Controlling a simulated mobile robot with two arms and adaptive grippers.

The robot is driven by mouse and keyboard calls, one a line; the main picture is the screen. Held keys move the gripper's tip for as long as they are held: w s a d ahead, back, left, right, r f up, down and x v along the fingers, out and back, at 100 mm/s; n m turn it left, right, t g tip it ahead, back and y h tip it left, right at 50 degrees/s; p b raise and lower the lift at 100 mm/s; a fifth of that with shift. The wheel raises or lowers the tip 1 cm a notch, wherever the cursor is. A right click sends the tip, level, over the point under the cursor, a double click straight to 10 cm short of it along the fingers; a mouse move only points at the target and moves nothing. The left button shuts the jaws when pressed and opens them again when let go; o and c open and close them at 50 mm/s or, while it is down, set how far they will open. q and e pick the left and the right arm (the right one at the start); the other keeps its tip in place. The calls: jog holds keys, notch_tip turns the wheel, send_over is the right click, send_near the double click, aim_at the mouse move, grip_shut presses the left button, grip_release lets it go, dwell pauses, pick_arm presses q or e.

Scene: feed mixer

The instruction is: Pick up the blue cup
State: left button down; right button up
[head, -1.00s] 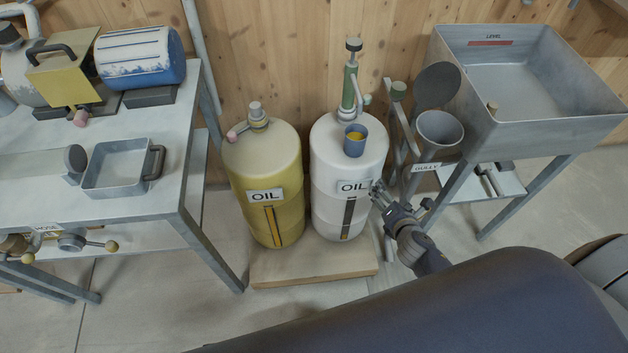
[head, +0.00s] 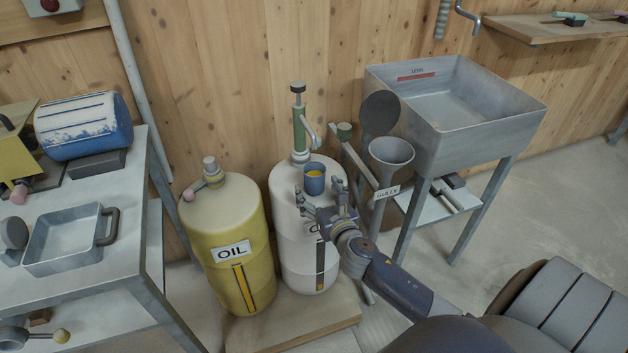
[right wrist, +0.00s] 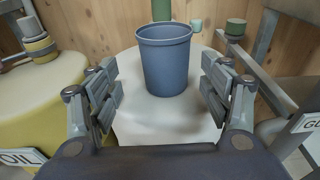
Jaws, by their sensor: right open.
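The blue cup (head: 315,181) stands upright on top of the white oil drum (head: 295,259), below the spout of the green pump. My right gripper (head: 322,196) is open at the near side of the cup. In the right wrist view, the cup (right wrist: 166,62) is centred ahead, between and just beyond the open fingers (right wrist: 160,92), with a gap on both sides. My left gripper is in neither view.
A yellow oil drum (head: 210,230) stands left of the white one, both on a wooden base (head: 330,325). The green hand pump (head: 299,130) rises behind the cup. A funnel (head: 391,153) and a grey basin (head: 480,130) are to the right. A workbench (head: 125,200) is at left.

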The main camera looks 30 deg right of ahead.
aim_at(318, 188)
jog(key=x, duration=0.2)
jog(key=b+x, duration=0.1)
jog(key=x, duration=0.1)
jog(key=shift+w+d+f, duration=0.1)
jog(key=shift+d+f, duration=0.1)
jog(key=shift+d, duration=0.2)
jog(key=shift+w, duration=0.25)
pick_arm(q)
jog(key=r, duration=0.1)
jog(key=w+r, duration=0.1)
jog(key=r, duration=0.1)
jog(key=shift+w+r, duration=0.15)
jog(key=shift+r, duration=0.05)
pick_arm(e)
jog(key=c, duration=1.2)
